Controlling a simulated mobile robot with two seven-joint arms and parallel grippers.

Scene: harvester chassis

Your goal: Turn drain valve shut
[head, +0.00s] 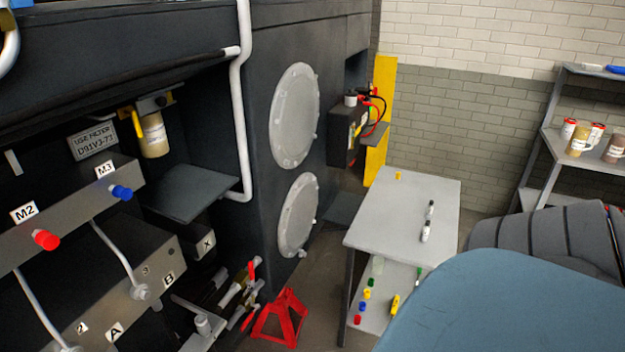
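A brass-coloured valve fitting (232,294) with a red lever (251,271) sits low on the chassis, left of a red jack stand. The lever stands roughly upright; I cannot tell whether the valve is open or shut. More pipework with a red part beside it is partly hidden. A yellow lever (137,123) shows higher up, beside the filter (153,135). No label marks either one as the drain valve. Neither of my grippers is in view.
The red jack stand (284,318) stands on the floor near the fitting. A grey two-level table (400,205) holds markers and small coloured items. A manifold with red (46,239) and blue (122,192) caps juts out at left. Shelves (590,152) stand at right.

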